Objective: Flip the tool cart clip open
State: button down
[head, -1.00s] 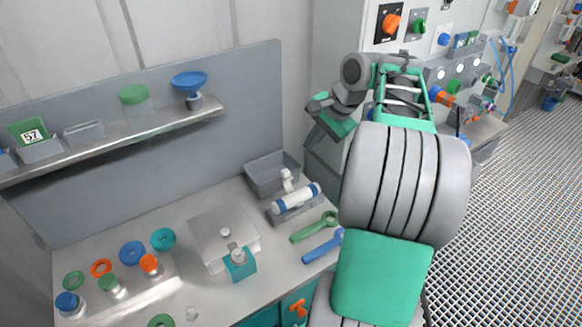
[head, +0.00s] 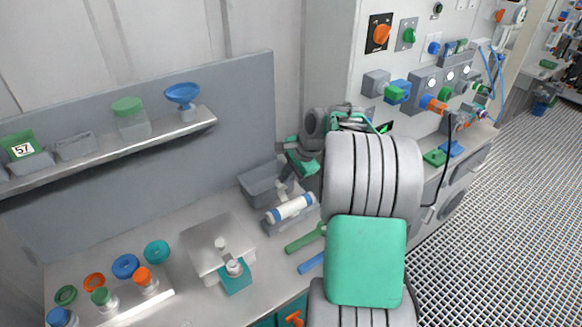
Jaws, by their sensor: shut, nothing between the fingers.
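My gripper (head: 291,172) is at the end of my arm, low over the back right of the workbench. It is shut with nothing in it, just above a white membrane cylinder with blue bands (head: 291,208). A small white upright piece behind the cylinder is mostly hidden by my gripper. An orange clip-like piece (head: 294,319) sits on the teal front of the bench, at the bottom edge of the picture and partly cut off. I cannot tell for sure which part is the tool cart clip.
A grey bin (head: 258,186) stands left of my gripper. A green wrench (head: 303,242) and a blue one (head: 311,263) lie on the bench, partly behind my arm. A wall shelf (head: 105,154) is at the left. The valve panel (head: 430,70) rises at the right.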

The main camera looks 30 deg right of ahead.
jog(key=shift+w+f, duration=0.1)
jog(key=shift+f, duration=0.05)
jog(key=shift+w+a+p, duration=0.1)
jog(key=shift+w+p, duration=0.4)
jog(key=shift+p, duration=0.25)
jog(key=shift+w+f, duration=0.3)
jog(key=shift+w, duration=0.3)
jog(key=shift+s, duration=0.1)
